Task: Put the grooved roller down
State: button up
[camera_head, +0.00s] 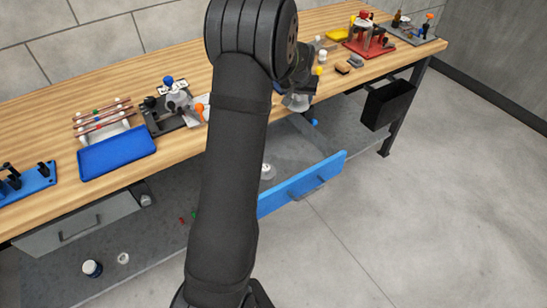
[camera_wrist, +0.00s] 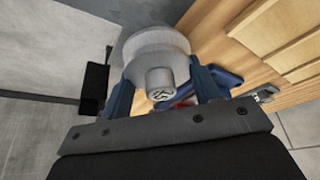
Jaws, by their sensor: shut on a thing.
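The grooved roller (camera_wrist: 157,48) is a pale grey round piece with a hub facing the wrist camera. My gripper (camera_wrist: 158,88) has its two blue fingers shut on it, one on each side of the hub. In the head view my gripper (camera_head: 292,93) is by the bench's front edge, near the open drawer, with the grey roller (camera_head: 297,103) low at its end. The arm hides part of the bench there. I cannot tell whether the roller touches anything.
The wooden bench (camera_head: 190,68) carries a blue tray (camera_head: 117,153), a dark fixture (camera_head: 165,115) and a red fixture (camera_head: 370,45). A blue-fronted drawer (camera_head: 303,184) stands open below. A black bin (camera_head: 388,104) hangs at the right.

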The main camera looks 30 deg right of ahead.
send_over(299, 157)
notch_tip(299, 157, down, 8)
jog(key=f, duration=0.5)
jog(key=s+a+f, duration=0.1)
jog(key=f, duration=0.1)
jog(key=shift+a+f, duration=0.1)
jog(key=shift+f, duration=2.05)
jog(key=shift+f, duration=0.1)
jog(key=o, duration=1.2)
jog(key=shift+c, duration=0.2)
jog(key=v, duration=1.2)
jog(key=shift+w, duration=0.15)
